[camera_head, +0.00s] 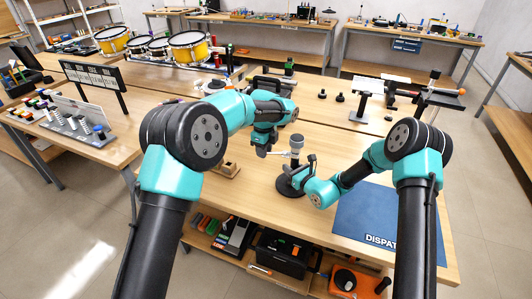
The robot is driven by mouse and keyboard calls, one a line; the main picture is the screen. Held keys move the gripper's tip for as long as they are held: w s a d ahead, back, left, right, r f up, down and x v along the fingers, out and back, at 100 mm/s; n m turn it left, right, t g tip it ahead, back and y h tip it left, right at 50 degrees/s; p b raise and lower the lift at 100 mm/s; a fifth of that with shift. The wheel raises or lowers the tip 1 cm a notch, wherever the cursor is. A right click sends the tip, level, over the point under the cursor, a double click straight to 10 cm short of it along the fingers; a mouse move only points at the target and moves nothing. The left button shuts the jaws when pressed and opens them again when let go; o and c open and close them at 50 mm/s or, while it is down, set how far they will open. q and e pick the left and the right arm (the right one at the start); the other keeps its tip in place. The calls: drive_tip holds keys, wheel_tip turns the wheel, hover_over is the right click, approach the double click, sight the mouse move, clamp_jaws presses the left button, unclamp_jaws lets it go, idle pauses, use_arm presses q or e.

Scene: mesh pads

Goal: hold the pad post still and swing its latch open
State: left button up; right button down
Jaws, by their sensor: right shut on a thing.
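The pad post (296,145) stands upright on the table, with a grey head and a round black base (289,187). Its latch is too small to make out. My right gripper (299,171) is at the post from the right, low on its shaft, and is shut on it; the fingers partly hide the shaft. My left gripper (263,152) points down, to the left of the post's head and apart from it. Its fingers are too small and dark to tell whether they are open.
A blue mat (375,222) lettered "DISPAT…" lies at the right, partly under my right arm. A small wooden block (225,169) sits left of the post. Small black pieces (340,97) and a stand (366,97) are behind. The table's front edge is close to the post.

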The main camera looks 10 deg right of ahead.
use_arm(q)
drive_tip(key=shift+c, duration=1.4)
use_arm(e)
drive_tip(key=shift+f, duration=0.3)
use_arm(q)
drive_tip(key=shift+w+d, duration=0.25)
drive_tip(key=shift+w, duration=0.45)
drive_tip(key=shift+w+d, duration=0.25)
drive_tip(key=shift+w, duration=0.45)
drive_tip(key=shift+c, duration=0.2)
